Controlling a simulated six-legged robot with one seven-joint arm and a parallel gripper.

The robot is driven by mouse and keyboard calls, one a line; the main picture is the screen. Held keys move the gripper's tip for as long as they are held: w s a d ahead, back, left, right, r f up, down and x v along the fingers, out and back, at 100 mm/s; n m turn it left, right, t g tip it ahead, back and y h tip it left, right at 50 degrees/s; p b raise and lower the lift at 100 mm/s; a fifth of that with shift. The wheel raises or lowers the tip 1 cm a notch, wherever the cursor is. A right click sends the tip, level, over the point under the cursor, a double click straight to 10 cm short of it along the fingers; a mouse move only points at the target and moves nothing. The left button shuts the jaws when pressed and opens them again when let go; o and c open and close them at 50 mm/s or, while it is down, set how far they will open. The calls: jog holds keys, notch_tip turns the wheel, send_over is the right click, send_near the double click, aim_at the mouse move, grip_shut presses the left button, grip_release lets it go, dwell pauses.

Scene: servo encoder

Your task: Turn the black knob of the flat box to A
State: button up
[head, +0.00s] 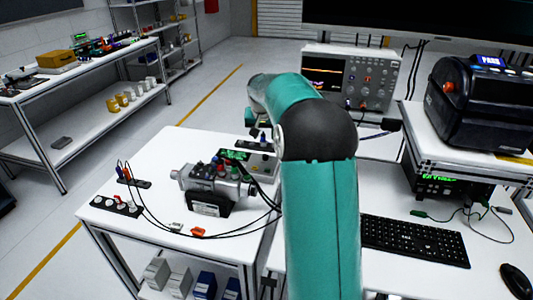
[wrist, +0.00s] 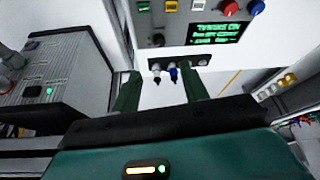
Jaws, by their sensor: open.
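The flat box (head: 262,163) sits on the white table behind the servo unit, partly hidden by my arm. Its front face, with a green text display (wrist: 214,32), shows upside down or tilted at the top of the wrist view. A small dark round part (wrist: 158,39), which looks like the black knob, is left of the display; its pointer and letters cannot be read. My gripper (wrist: 160,84) is open and empty, its two fingers apart below the box's face. In the head view my gripper (head: 256,131) is above the box's left end.
A silver servo unit (head: 212,184) with cables stands in front of the box. An oscilloscope (head: 350,76) stands behind. A grey unit with a green light (wrist: 50,92) is left in the wrist view. A keyboard (head: 414,240) lies right.

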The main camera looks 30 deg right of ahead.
aim_at(266, 156)
jog(key=x, duration=1.3)
jog(key=shift+c, duration=0.4)
grip_shut()
jog(key=shift+s+n, duration=0.1)
jog(key=shift+n, duration=0.2)
jog(key=n, duration=0.1)
jog(key=n+y, duration=0.1)
jog(key=n, duration=0.2)
jog(key=shift+s+d+f+t+y, duration=0.1)
jog(key=shift+d+t+y, duration=0.2)
jog(key=shift+y, duration=0.1)
jog(key=n+y, duration=0.1)
jog(key=n, duration=0.3)
jog(key=shift+y, duration=0.3)
